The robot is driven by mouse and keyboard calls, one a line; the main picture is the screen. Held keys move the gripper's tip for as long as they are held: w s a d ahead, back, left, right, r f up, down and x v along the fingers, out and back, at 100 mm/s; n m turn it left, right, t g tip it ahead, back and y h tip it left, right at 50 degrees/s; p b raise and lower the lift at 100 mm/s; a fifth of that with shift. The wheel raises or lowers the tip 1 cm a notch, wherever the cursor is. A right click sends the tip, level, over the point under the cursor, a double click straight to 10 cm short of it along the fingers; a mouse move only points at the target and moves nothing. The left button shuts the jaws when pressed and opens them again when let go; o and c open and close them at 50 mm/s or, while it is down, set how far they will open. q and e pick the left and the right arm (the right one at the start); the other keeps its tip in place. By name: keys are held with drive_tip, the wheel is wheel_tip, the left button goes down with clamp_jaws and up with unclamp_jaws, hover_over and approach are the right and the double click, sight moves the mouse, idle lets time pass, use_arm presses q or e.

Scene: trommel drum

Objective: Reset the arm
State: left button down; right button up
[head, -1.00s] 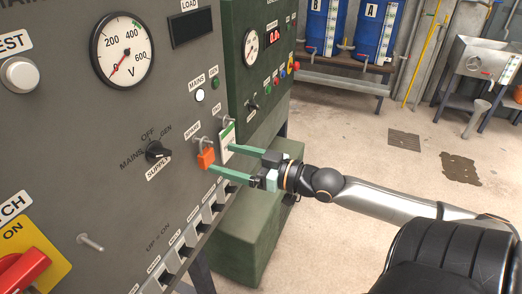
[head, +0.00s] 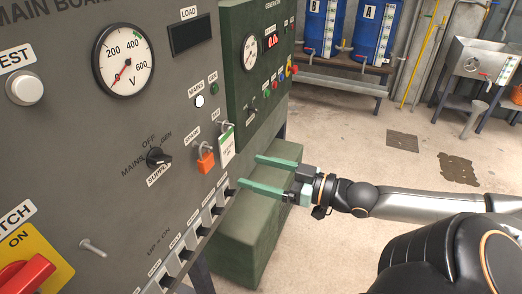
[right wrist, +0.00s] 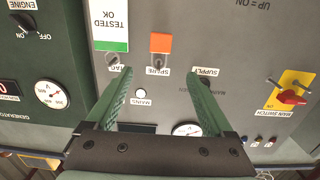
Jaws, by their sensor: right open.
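My right gripper (head: 258,172) is open and empty in the head view, its green fingers apart and pointing left, just in front of and below the hanging tag. In the right wrist view its fingers (right wrist: 160,80) spread toward the main board, which shows upside down. The grey main board (head: 105,130) fills the left of the head view. On it hang an orange padlock (head: 205,160) and a white-and-green tag (head: 227,148). The tag reads "TESTED OK" in the right wrist view (right wrist: 109,20). My left gripper is not in view.
The green generator panel (head: 232,60) stands beside the board, with a green box (head: 245,240) on the floor below. A row of switches (head: 200,235) runs along the board's lower edge. Blue tanks (head: 370,30) and a metal sink (head: 480,60) stand behind. Open floor lies to the right.

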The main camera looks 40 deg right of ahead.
drive_tip(key=shift+s, duration=0.15)
drive_tip(key=s+d+f+m+g+h+p, duration=0.1)
drive_tip(key=s+f+m+g+h, duration=0.15)
drive_tip(key=f, duration=0.75)
drive_tip(key=s+f+m+g+h, duration=0.1)
drive_tip(key=s+f+h, duration=0.25)
drive_tip(key=f, duration=0.65)
drive_tip(key=s+a+f+g+y, duration=0.1)
drive_tip(key=s+a+f, duration=0.1)
drive_tip(key=a+f, duration=0.3)
drive_tip(key=s+a+f+n+g+p, duration=0.1)
drive_tip(key=a+f, duration=0.4)
drive_tip(key=a, duration=0.7)
drive_tip(key=shift+s+a+f+g+y, duration=0.35)
drive_tip(key=shift+f+g+y, duration=0.05)
drive_tip(key=shift+g, duration=0.35)
